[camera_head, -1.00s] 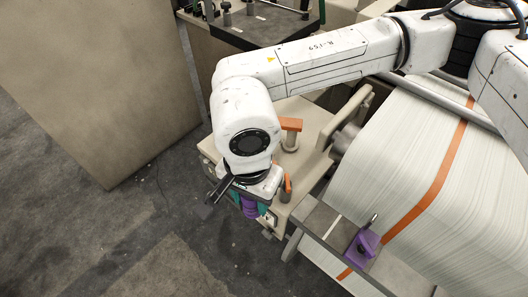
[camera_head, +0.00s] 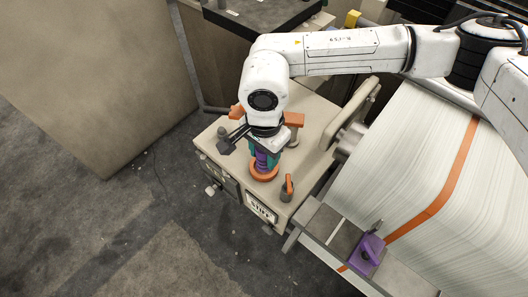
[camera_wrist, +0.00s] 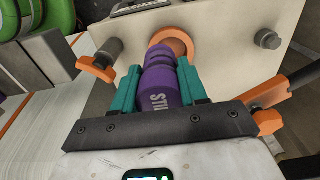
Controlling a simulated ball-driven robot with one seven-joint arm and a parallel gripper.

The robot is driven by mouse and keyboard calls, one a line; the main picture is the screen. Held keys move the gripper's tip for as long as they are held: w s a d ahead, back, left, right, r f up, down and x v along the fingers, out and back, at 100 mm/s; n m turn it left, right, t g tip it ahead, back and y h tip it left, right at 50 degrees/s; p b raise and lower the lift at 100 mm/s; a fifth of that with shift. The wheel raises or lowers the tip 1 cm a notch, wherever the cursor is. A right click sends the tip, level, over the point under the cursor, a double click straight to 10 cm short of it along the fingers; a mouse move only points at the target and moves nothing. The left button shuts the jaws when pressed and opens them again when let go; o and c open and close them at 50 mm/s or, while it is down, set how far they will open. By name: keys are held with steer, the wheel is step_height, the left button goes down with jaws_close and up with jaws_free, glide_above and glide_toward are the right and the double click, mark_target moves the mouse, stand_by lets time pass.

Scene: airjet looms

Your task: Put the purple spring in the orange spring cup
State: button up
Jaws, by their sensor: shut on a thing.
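My gripper (camera_head: 263,156) has teal fingers and points down over the beige machine box. In the wrist view, my gripper (camera_wrist: 160,84) is shut on the purple spring (camera_wrist: 156,86), a ribbed purple piece with white lettering. The purple spring also shows between the fingers in the head view (camera_head: 262,160). The orange spring cup (camera_head: 264,174) is a round orange ring on the box top, right below the spring. In the wrist view, the spring's far end overlaps the orange spring cup (camera_wrist: 178,42). Whether the spring's end is inside or just above the cup, I cannot tell.
Orange-handled knobs stand close around the cup: one at the front right (camera_head: 287,187), one behind (camera_head: 294,120). The beige box (camera_head: 225,165) carries a sign on its front. A white thread roll (camera_head: 420,170) and a purple block (camera_head: 367,252) lie to the right.

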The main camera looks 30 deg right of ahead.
steer(key=w+f, duration=0.1)
steer(key=w+d+f, duration=0.1)
steer(key=shift+f, duration=0.3)
steer(key=shift+f+p, duration=0.4)
steer(key=shift+f, duration=1.25)
steer(key=shift+f, duration=0.15)
steer(key=o, duration=1.1)
step_height(320, 180, up, 12)
steer(key=shift+r+b, duration=0.15)
steer(key=shift+b, duration=0.75)
steer(key=shift+d, duration=0.1)
